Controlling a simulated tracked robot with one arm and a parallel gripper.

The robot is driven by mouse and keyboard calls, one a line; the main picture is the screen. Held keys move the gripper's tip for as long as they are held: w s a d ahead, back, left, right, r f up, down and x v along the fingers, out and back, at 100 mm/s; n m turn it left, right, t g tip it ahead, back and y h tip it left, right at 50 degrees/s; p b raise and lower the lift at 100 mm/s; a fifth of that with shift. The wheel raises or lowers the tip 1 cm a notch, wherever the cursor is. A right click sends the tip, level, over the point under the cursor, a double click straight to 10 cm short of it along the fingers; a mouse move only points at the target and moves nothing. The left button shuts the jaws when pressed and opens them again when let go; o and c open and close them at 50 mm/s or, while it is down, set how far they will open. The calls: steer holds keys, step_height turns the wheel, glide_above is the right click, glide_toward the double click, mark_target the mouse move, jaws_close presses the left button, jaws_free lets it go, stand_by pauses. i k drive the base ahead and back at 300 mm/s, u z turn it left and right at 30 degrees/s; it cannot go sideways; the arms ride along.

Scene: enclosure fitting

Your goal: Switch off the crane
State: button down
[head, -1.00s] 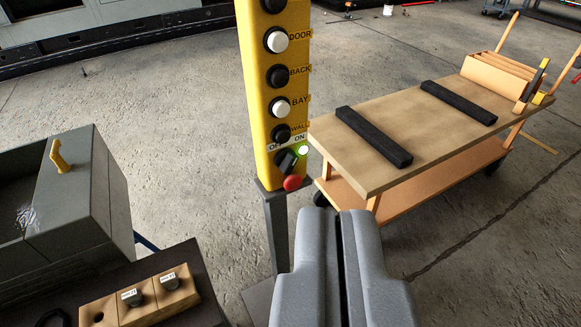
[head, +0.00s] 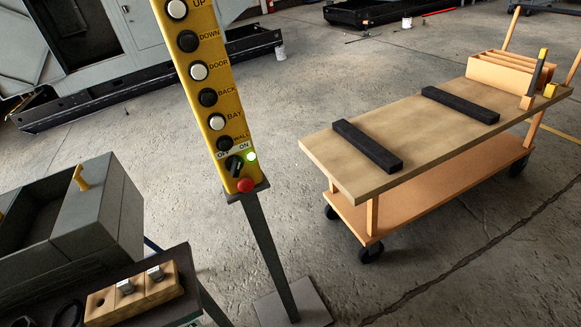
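The yellow crane control panel (head: 212,92) stands on a grey post and leans to the left in the head view. Its buttons are labelled UP, DOWN, DOOR, BACK, BAY and WALL from top to bottom. Below them is a black rotary switch (head: 234,164) between the OFF and ON labels. A red mushroom button (head: 245,185) sits at the bottom of the panel. I cannot tell exactly where the switch's handle points. My gripper is outside the frame.
A wooden trolley (head: 330,152) with two black strips stands to the right. A grey box (head: 120,205) with a yellow handle and a wooden block (head: 150,298) with metal pieces are at lower left. The post's base plate (head: 310,302) lies on the floor. Open concrete floor lies between.

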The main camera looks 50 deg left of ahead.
mark_target(234, 165)
steer(key=z, duration=0.95)
steer(key=k, duration=1.55)
steer(key=u, duration=1.55)
steer(key=i, duration=1.05)
steer(key=z, duration=0.05)
